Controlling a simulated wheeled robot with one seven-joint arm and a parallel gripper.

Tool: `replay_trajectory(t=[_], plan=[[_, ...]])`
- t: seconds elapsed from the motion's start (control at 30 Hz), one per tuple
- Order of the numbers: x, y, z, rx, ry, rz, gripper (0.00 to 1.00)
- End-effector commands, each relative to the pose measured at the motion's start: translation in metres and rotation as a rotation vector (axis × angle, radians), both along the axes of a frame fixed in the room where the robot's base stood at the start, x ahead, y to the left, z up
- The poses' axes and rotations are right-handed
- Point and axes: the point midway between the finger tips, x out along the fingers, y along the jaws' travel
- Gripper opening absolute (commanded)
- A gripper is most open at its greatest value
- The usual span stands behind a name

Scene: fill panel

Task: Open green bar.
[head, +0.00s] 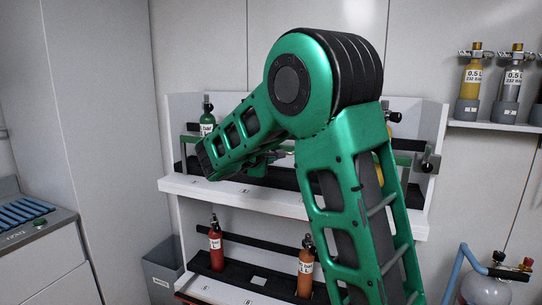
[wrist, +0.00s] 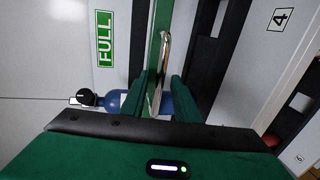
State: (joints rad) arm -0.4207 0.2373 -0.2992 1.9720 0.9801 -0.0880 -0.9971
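The green bar (head: 408,145) runs across the front of the upper rack shelf in the head view, its middle hidden behind my arm. In the wrist view the bar (wrist: 157,28) runs down from the top edge, with a shiny metal handle (wrist: 164,45) beside it. My gripper (wrist: 160,82) has its two green fingers apart, one on each side of the handle's lower end. A gap shows between the fingers, and I cannot tell whether either one touches the handle. In the head view my gripper is mostly hidden by my arm.
A green-topped cylinder (head: 207,119) stands behind the bar at left. A blue cylinder (wrist: 113,102) shows behind my fingers. The lower shelf holds a red cylinder (head: 215,245) and an orange one (head: 306,270). A metal latch piece (head: 430,161) sits at the rack's right end.

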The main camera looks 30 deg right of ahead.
Motion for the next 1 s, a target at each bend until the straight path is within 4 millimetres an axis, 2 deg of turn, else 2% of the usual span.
replay_trajectory(t=[0.13,0.43,0.53,0.57,0.83,1.0], plan=[[0.005,-0.007,-0.002,-0.001,0.000,-0.001,0.28],[0.006,-0.008,-0.002,0.000,0.000,0.001,0.28],[0.006,-0.008,-0.002,0.000,0.000,0.001,0.04],[0.006,-0.008,-0.002,0.000,0.000,0.001,0.00],[0.006,-0.010,-0.003,-0.003,-0.001,-0.003,0.00],[0.004,-0.022,-0.006,-0.025,-0.014,-0.020,0.00]])
